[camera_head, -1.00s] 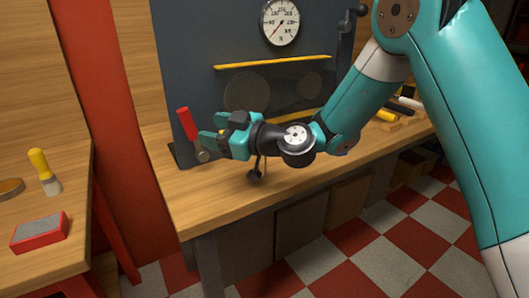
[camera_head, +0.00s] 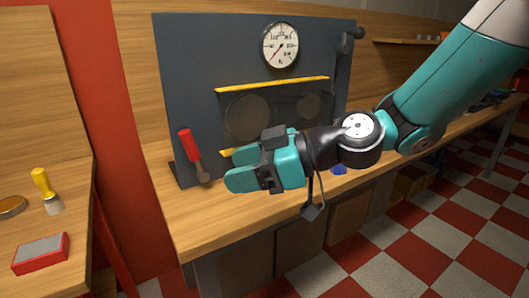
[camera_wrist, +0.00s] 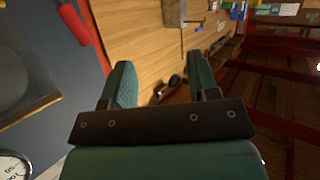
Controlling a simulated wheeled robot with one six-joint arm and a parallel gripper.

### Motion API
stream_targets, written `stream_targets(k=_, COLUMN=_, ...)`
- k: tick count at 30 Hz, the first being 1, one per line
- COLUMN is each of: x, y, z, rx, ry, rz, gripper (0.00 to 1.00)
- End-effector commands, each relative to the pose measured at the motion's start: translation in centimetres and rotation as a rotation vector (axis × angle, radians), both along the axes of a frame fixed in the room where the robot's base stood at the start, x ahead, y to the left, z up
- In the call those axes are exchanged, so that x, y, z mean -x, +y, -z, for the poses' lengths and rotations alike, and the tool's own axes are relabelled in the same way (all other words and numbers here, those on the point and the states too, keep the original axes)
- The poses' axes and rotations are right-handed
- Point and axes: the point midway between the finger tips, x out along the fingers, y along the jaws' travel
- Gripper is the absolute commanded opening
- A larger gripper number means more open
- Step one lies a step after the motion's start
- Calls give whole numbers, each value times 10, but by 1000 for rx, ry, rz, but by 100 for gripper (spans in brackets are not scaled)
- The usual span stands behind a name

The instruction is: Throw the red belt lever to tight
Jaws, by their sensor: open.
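The belt lever has a red handle (camera_head: 186,145) on a grey metal arm, low at the left side of the dark panel. The handle points up and leans slightly left, with its pivot end lower right. My gripper (camera_head: 237,168) is open and empty, to the right of the lever and apart from it, with its fingers pointing left. In the wrist view the red handle (camera_wrist: 73,24) is at the upper left, outside my gripper's open fingers (camera_wrist: 161,72). No tight or loose marking is readable.
The dark panel (camera_head: 190,60) carries a round dial (camera_head: 280,45) and a belt cover with yellow edges (camera_head: 272,86). The wooden bench (camera_head: 215,215) is clear in front of the lever.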

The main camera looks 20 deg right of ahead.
Motion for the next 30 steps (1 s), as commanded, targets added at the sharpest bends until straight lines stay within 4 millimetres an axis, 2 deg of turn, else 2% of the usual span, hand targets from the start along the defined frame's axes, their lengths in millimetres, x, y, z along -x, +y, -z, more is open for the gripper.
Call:
stream_targets(k=1, x=11, y=3, z=-14, rx=30, ry=40, rz=-19, gripper=55)
stream_targets(k=9, x=61, y=3, z=-32, rx=212, ry=293, rz=-41, gripper=55)
stream_targets(k=13, x=78, y=-3, z=-37, rx=283, ry=385, rz=-19, gripper=55)
stream_targets(k=19, x=90, y=-9, z=-40, rx=339, ry=461, rz=10, gripper=55)
stream_targets(k=28, x=92, y=-10, z=-38, rx=346, ry=473, rz=17, gripper=55)
stream_targets(k=29, x=91, y=-10, z=-38, rx=346, ry=473, rz=17, gripper=50)
stream_targets(k=30, x=91, y=-10, z=-38, rx=346, ry=473, rz=17, gripper=41)
